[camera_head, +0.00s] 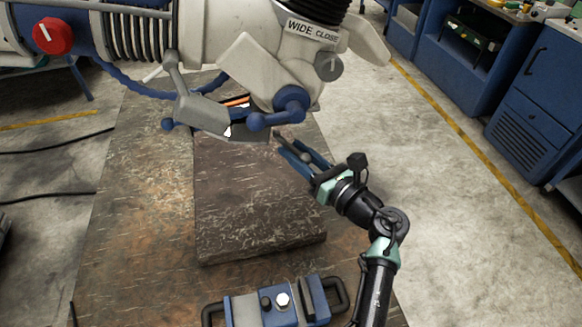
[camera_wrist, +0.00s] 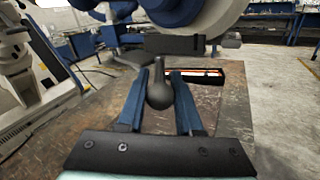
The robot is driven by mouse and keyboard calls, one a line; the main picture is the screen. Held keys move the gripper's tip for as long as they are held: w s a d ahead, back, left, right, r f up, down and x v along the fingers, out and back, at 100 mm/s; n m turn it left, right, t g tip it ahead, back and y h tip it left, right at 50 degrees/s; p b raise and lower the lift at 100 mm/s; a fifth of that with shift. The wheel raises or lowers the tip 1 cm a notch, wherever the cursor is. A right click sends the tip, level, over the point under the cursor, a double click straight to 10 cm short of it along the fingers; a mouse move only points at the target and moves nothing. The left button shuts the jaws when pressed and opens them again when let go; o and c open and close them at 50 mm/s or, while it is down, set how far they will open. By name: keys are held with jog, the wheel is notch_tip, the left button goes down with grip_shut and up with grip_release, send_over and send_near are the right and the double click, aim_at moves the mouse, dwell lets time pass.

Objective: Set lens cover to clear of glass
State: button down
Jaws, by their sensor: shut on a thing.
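The microscope head (camera_head: 235,65) hangs over a brown block. A dark flat plate, apparently the lens cover (camera_head: 248,136), sits under the head, with a ball-ended handle (camera_head: 305,157) towards my gripper. In the wrist view the plate (camera_wrist: 175,45) stands ahead, and the round knob (camera_wrist: 160,95) lies between my blue fingers. My gripper (camera_head: 286,144) reaches in from the lower right and is shut on the handle. A dark frame with a bright orange and white strip (camera_wrist: 207,75) shows just beyond the right finger. How far the cover overlaps the glass is hidden.
The brown block (camera_head: 258,215) rests on a worn table (camera_head: 145,235). A blue and grey device with handles (camera_head: 240,310) is near the front. Blue joint knobs (camera_head: 290,103) hang close to my fingers. Blue cabinets (camera_head: 545,105) stand right, beyond open floor (camera_head: 440,190).

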jog(key=n+g+y+b, duration=0.1)
jog(key=b, duration=0.2)
jog(key=w+d+n+g+y+b, duration=0.1)
jog(key=n+g+y+b, duration=0.1)
jog(key=b, duration=0.2)
jog(key=shift+w+d, duration=0.1)
jog(key=shift+w, duration=0.05)
jog(key=shift+r, duration=0.1)
jog(key=c, duration=0.7)
grip_release()
jog(key=shift+b+v, duration=1.65)
jog(key=shift+v, duration=4.8)
